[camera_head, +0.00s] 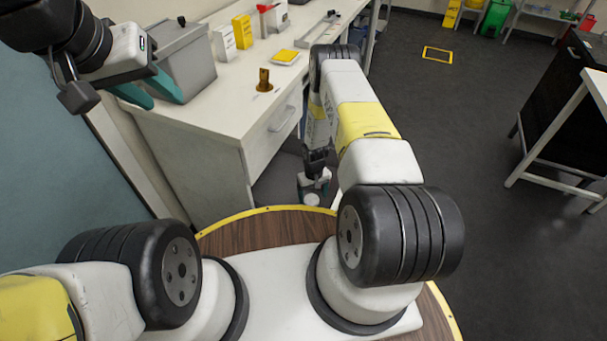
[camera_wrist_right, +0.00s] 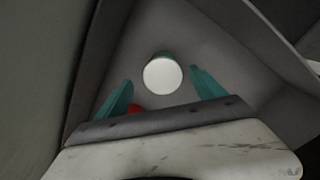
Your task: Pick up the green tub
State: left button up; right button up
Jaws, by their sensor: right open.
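The green tub (camera_wrist_right: 162,74) shows in the right wrist view as a round white top with a thin green edge behind it. It sits in a grey, angled space. My right gripper (camera_wrist_right: 161,79) is open, with one teal finger on each side of the tub in the picture. I see no contact, and the distance to the tub is hard to tell.
A small red thing (camera_wrist_right: 135,108) shows by the left finger in the wrist view.

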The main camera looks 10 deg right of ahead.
aim_at(312, 199)
jog(key=f, duration=0.4)
jog(key=shift+a+f, duration=0.2)
jog(key=shift+f, duration=0.2)
jog(key=c, duration=1.5)
